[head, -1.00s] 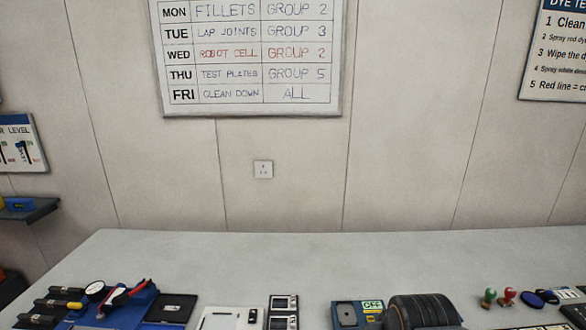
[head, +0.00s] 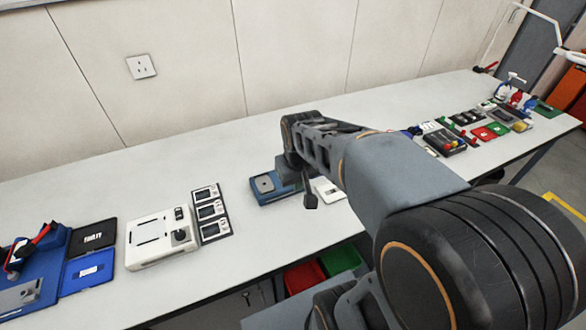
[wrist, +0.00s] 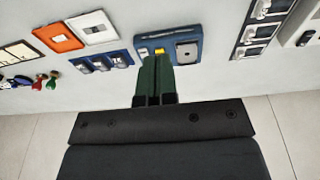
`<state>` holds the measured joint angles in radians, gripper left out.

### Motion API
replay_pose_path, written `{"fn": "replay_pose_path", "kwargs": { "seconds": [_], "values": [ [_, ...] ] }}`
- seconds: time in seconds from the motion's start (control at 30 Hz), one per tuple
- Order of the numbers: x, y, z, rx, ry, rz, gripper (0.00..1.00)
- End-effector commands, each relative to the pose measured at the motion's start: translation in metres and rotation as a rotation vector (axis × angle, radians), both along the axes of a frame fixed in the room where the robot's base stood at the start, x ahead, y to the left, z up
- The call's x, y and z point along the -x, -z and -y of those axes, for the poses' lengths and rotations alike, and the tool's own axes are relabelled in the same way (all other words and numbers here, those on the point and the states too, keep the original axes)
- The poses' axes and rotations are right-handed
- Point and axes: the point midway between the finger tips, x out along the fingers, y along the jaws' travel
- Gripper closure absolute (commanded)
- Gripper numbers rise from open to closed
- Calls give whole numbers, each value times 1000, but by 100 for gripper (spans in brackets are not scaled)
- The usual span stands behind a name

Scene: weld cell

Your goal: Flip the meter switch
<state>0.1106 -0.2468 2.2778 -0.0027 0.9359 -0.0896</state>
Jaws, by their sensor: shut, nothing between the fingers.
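A blue box (head: 262,193) with a grey plate on top lies on the bench in the head view, partly behind my arm. It also shows in the wrist view (wrist: 197,40), with the grey plate, a yellow patch and a pale patch. I cannot tell for sure that it is the meter, and its switch position is too small to read. My gripper (wrist: 156,62) is shut and empty, its green fingers pointing at the box and covering part of its near edge. I cannot tell whether they touch it. In the head view my arm hides most of the gripper.
A white unit (head: 150,243) with a knob and a dark switch stands left, beside a panel of three small screens (head: 209,211). Several cards and coloured items (head: 470,132) lie to the right. Red and green bins (head: 303,277) are below. Bare bench lies behind the blue box.

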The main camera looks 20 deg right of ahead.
Motion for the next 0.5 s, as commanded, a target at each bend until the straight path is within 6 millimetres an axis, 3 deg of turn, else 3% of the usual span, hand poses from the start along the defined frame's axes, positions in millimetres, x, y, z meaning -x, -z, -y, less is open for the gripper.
{"fn": "replay_pose_path", "kwargs": {
  "seconds": [0.17, 0.3, 0.5],
  "values": [
    [-59, 15, 28, 25, -240, -97, 100],
    [-101, 26, 49, 40, -543, -151, 100],
    [-141, 26, 67, 65, -973, -170, 100]
  ]
}}
